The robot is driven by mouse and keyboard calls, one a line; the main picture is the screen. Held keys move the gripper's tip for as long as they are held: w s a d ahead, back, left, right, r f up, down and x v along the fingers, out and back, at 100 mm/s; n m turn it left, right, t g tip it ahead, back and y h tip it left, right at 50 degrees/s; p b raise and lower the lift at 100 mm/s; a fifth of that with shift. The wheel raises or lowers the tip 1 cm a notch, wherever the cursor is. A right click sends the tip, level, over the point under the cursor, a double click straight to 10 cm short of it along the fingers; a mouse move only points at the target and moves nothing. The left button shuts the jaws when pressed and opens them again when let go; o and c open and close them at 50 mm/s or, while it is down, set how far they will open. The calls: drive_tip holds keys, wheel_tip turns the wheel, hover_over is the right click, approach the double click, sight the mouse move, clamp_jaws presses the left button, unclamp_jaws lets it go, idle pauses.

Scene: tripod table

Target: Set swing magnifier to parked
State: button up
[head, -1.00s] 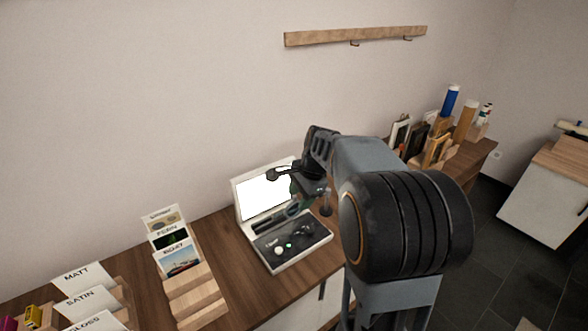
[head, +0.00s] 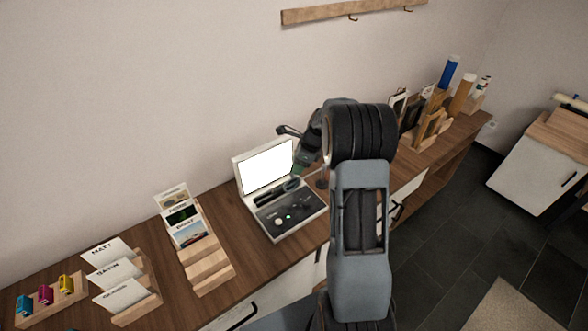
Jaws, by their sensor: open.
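The open case-like unit (head: 290,221) on the wooden counter has a lit white screen and a dark panel with small knobs. A dark elongated part (head: 291,185) lies between screen and panel. Just right of the unit, a small dark piece on a thin stem (head: 322,182) shows beside my arm; it may belong to the swing magnifier, but I cannot tell its position. My gripper (head: 300,166) is open, pointing down at the screen's right edge. My wrist partly hides it, and whether it touches anything is unclear.
Card racks (head: 205,250) and (head: 125,285) and a small rack of coloured pieces (head: 47,300) stand left on the counter (head: 240,265). Frames and tubes (head: 440,105) stand at the right. A wooden hook rail (head: 350,12) is on the wall.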

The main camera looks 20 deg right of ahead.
drive_tip(key=shift+x, duration=1.9)
drive_tip(key=shift+c, duration=0.3)
clamp_jaws()
